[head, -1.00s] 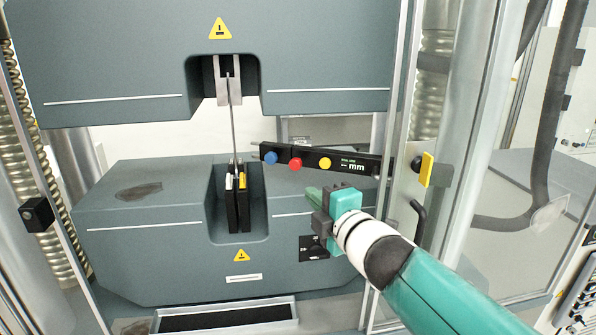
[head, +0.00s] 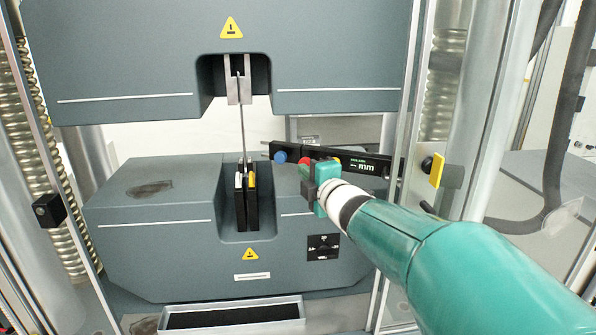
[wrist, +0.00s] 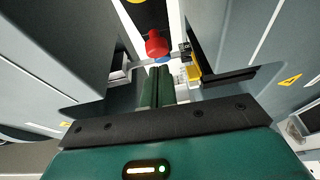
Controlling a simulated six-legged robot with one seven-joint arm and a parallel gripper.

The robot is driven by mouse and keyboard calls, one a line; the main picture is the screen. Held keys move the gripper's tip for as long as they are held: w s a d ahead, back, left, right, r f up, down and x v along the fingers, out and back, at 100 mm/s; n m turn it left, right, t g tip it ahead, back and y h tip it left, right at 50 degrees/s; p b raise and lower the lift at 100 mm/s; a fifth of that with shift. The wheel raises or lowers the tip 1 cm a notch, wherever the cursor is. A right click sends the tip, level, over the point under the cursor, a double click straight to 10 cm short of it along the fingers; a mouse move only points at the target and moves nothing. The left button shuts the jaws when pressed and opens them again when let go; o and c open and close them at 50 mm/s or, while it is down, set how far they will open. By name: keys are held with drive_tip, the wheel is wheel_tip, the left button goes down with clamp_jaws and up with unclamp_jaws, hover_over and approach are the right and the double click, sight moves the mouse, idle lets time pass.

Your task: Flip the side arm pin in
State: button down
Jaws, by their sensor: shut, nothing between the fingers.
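The black side arm (head: 372,166) with its mm display reaches in from the right post beside the specimen. It carries a blue knob (head: 281,156), a red knob (head: 304,160) and a yellow knob partly hidden by my gripper. I cannot tell which is the pin. My gripper (head: 305,172) is shut and empty, right at the side arm near the red knob. In the wrist view, the shut fingertips (wrist: 158,72) point toward the red knob (wrist: 156,45), with the blue knob (wrist: 162,60) just beyond. Contact cannot be told.
A thin upright specimen (head: 242,125) stands between the upper grip (head: 238,88) and the black lower grip (head: 240,210). Large grey crossheads lie above and below. A yellow-handled latch (head: 437,170) sits on the right frame post. A shallow tray (head: 232,303) is in front.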

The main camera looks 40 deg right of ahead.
sight(306, 163)
drive_tip(key=shift+w+d, duration=0.3)
drive_tip(key=shift+d, duration=0.25)
drive_tip(key=shift+d, duration=0.1)
drive_tip(key=shift+w+d, duration=0.45)
drive_tip(key=shift+d, duration=0.35)
drive_tip(key=shift+a, duration=0.1)
